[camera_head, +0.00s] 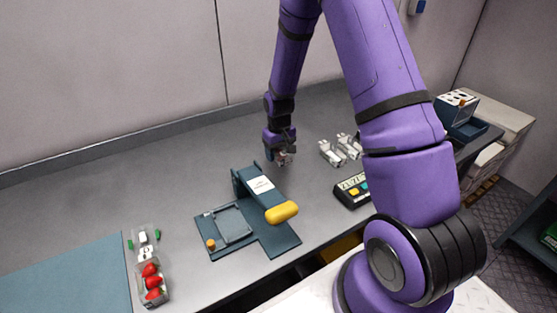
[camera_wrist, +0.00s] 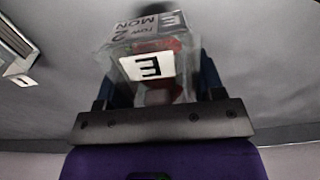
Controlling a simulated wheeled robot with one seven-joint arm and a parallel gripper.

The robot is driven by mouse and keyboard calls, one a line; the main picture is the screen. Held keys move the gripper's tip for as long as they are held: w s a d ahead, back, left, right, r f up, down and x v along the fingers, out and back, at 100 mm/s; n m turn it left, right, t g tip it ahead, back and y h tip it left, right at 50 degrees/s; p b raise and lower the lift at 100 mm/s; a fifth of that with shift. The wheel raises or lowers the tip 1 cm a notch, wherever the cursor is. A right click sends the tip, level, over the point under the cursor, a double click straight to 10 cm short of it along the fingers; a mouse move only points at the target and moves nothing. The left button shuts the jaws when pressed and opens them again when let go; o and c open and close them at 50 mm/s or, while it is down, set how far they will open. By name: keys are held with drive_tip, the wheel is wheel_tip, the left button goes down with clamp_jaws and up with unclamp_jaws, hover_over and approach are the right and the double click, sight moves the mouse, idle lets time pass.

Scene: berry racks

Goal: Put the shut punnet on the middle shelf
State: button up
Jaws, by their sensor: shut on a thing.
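In the wrist view, a clear shut punnet (camera_wrist: 128,48) with red berries inside sits between the fingers of my gripper (camera_wrist: 157,82). It carries a white label with a large E and a printed label reading "row 2 MON". My gripper is shut on it. In the head view, my gripper (camera_head: 283,157) is over the grey bench, behind the blue press; the punnet is too small and hidden to make out there. A shelf unit (camera_head: 540,243) shows only in part at the right edge, so its middle shelf cannot be told.
A blue press (camera_head: 277,239) with a yellow handle stands on the bench (camera_head: 100,195). Another punnet (camera_head: 152,283) with strawberries lies open at front left. A black keypad device (camera_head: 353,191), white clip-like items (camera_head: 332,153) and a blue box (camera_head: 468,130) are to the right. The left bench is mostly clear.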

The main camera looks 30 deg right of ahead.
drive_tip(key=shift+f, duration=1.75)
drive_tip(key=shift+f, duration=0.15)
drive_tip(key=o, duration=1)
